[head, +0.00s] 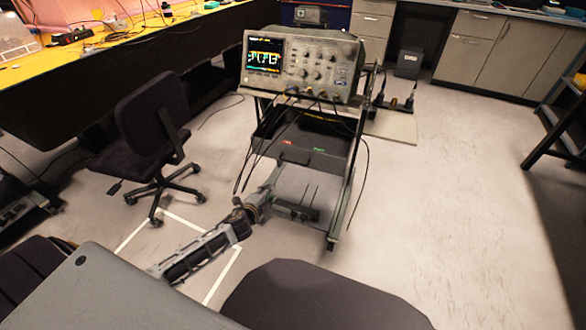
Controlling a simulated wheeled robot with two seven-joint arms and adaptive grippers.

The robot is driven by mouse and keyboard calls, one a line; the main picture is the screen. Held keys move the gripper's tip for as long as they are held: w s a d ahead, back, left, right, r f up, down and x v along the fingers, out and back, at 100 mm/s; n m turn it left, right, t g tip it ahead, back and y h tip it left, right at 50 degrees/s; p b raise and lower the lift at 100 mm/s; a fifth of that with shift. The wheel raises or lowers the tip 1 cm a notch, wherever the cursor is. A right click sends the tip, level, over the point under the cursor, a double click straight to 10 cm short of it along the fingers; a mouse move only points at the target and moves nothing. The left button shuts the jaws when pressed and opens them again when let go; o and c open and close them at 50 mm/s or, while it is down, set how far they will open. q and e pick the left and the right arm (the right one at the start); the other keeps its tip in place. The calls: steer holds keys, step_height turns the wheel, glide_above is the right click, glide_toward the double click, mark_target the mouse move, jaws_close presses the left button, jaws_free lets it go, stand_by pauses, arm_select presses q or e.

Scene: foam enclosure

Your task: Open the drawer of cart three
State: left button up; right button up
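A cart (347,190) stands in the middle of the head view with an oscilloscope (302,62) on top. Below its top is a dark drawer (325,155) with small red and green marks; I cannot tell how far it is open. My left arm reaches up from the lower left. My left gripper (274,180) is just below the drawer's front left part; it is too small to tell whether it touches the drawer or is open or shut. No cart number is readable. My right gripper is not in view.
Black cables (365,165) hang from the oscilloscope around the drawer. A dark office chair (150,130) stands left of the cart, and a dark chair-like shape (320,298) is in front. A yellow-topped bench (130,40) is at the left. Floor (440,190) to the right is clear.

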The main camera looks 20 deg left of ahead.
mark_target(293, 162)
arm_select(q)
steer(key=w+d+r+m+t+h+b, duration=0.1)
steer(key=d+r+m+t+b, duration=0.1)
steer(key=r, duration=0.5)
steer(key=shift+w+d+r+m+b, duration=0.25)
steer(key=shift+d+r+m+b, duration=0.05)
steer(key=shift+d+b, duration=0.6)
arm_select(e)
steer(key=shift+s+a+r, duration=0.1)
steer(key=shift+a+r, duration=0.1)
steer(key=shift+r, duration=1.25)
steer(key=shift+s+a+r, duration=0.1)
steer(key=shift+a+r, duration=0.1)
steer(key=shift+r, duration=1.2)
arm_select(q)
steer(key=shift+w, duration=0.1)
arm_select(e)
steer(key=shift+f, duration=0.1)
